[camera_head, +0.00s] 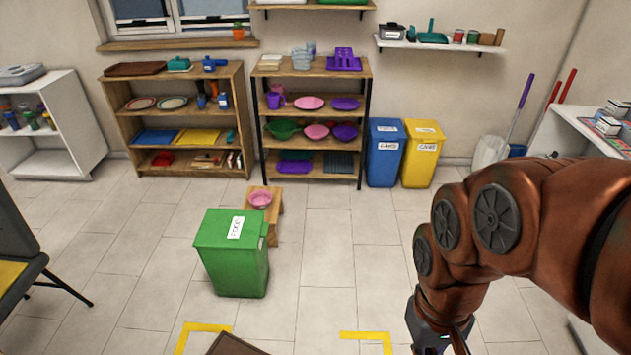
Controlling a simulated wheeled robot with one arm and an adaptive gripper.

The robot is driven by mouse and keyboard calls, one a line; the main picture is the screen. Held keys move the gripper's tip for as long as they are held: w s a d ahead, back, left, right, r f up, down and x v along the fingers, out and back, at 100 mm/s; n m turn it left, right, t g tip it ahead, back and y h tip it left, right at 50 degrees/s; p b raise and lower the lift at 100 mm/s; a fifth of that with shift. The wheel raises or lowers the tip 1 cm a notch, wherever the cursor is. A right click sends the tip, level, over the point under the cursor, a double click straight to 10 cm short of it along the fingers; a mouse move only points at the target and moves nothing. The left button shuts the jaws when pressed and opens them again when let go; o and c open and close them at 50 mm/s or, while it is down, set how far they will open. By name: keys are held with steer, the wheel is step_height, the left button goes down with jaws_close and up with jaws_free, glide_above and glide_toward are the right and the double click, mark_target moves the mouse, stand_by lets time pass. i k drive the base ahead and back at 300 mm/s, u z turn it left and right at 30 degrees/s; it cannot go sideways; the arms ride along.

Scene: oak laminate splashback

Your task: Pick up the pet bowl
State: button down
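A pink bowl (260,198) sits on a low wooden stool (274,215) in the middle of the floor, just behind a green bin (232,255). It is the only bowl standing apart from the shelves and looks like the pet bowl. The bin hides part of the stool. My gripper (440,342) hangs at the bottom edge, right of centre, nearer to me and well to the right of the bowl. Its fingertips are cut off by the frame, so its opening does not show.
A shelf unit (312,117) at the back holds green, pink and purple bowls. Blue (384,155) and yellow (422,155) bins stand beside it. Yellow floor marks (207,327) lie in front. A dark chair (20,275) stands at left. The floor right of the stool is clear.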

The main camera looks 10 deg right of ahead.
mark_target(259, 200)
steer(key=z, duration=0.1)
steer(key=i, duration=3.55)
steer(key=u, duration=2.9)
